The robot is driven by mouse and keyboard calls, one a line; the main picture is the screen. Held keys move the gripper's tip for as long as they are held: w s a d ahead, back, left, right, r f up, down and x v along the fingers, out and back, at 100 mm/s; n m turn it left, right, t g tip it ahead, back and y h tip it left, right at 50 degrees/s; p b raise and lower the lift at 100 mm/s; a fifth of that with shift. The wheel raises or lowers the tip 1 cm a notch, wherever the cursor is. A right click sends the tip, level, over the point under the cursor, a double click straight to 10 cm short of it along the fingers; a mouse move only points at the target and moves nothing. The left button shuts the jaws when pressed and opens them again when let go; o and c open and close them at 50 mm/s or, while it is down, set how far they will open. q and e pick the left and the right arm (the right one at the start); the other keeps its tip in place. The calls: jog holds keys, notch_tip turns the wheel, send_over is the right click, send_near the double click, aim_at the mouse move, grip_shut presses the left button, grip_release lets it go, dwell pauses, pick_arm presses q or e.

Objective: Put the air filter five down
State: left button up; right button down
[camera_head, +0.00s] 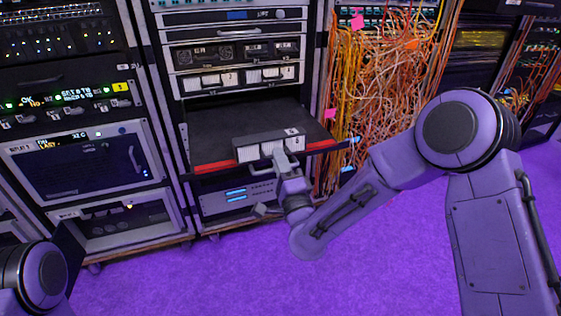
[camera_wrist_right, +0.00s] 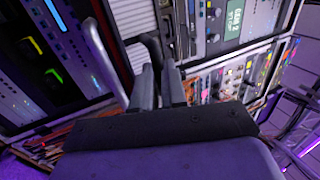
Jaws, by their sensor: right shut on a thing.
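The air filter five (camera_head: 258,147) is a grey box with a white pleated front and a small label on its top right. It is at the front of the black pull-out shelf (camera_head: 225,118), whose front edge is red; I cannot tell whether it touches the shelf. My right gripper (camera_head: 286,162) is shut on the front of the filter, right of its middle. In the right wrist view the gripper's fingers (camera_wrist_right: 160,85) reach a dark handle beside white pleats (camera_wrist_right: 137,58). My left gripper is out of view; only part of that arm shows at the lower left.
Similar white-fronted units (camera_head: 212,81) sit in the rack above the shelf. A grey unit with blue lights (camera_head: 238,192) is below it. Orange and yellow cables (camera_head: 385,95) hang close on the right. Another rack (camera_head: 85,160) stands at the left. The purple floor (camera_head: 200,275) is clear.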

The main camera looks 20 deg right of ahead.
jog(key=c, duration=1.2)
grip_release()
jog(key=shift+f, duration=0.1)
jog(key=b+v, duration=0.2)
jog(key=v, duration=1)
jog(key=shift+r+b, duration=0.2)
jog(key=shift+b, duration=0.1)
